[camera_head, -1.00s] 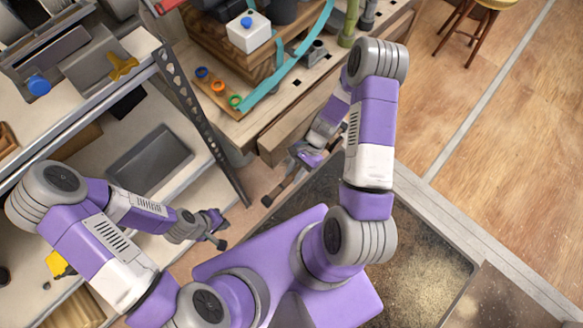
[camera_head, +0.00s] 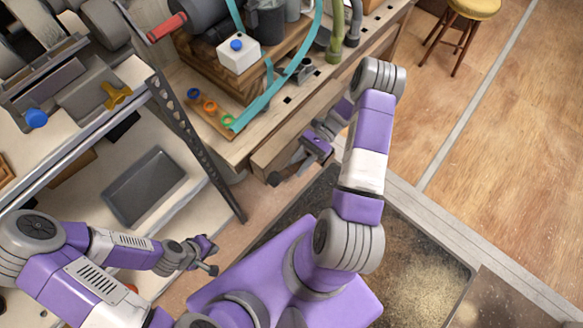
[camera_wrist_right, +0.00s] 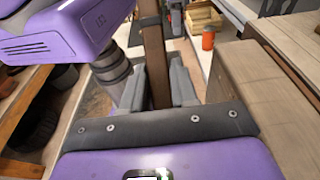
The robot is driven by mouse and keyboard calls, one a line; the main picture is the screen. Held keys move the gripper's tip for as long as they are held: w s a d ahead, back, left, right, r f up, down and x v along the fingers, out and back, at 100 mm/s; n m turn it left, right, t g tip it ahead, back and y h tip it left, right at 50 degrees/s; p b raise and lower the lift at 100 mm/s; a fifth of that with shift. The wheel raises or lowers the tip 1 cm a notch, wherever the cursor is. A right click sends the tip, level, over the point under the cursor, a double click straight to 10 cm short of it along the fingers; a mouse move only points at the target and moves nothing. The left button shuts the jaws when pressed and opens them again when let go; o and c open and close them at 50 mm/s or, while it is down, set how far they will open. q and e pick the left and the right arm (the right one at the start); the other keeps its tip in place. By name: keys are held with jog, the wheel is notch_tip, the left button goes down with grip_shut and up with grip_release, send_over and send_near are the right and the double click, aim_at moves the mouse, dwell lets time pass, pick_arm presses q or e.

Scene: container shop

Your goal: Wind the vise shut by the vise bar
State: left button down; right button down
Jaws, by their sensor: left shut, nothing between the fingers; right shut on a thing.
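The vise's wooden front jaw (camera_head: 283,146) is a long board along the workbench's front side. The vise bar (camera_head: 290,170), brown with a dark end, lies in front of this jaw. My right gripper (camera_head: 306,158) is shut on the vise bar. In the right wrist view the bar (camera_wrist_right: 156,60) stands upright between the dark fingers, and a pale wooden block (camera_wrist_right: 265,95), likely the jaw, is at the right. The vise screw is hidden. My left gripper (camera_head: 208,258) is shut and empty, over the floor at lower left, away from the vise.
The workbench (camera_head: 235,150) carries a white box with a blue knob (camera_head: 238,51), coloured rings (camera_head: 210,106) and a teal strip (camera_head: 285,80). A shelf unit with a grey tray (camera_head: 146,187) stands at the left. A stool (camera_head: 470,15) is far right; floor there is clear.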

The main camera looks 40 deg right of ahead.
jog(key=shift+s+d, duration=0.2)
jog(key=shift+s, duration=0.2)
jog(key=c, duration=1)
grip_release()
jog(key=shift+s+r, duration=0.1)
jog(key=shift+s, duration=0.05)
jog(key=shift+o, duration=0.2)
jog(key=shift+w, duration=0.2)
jog(key=shift+v, duration=3.75)
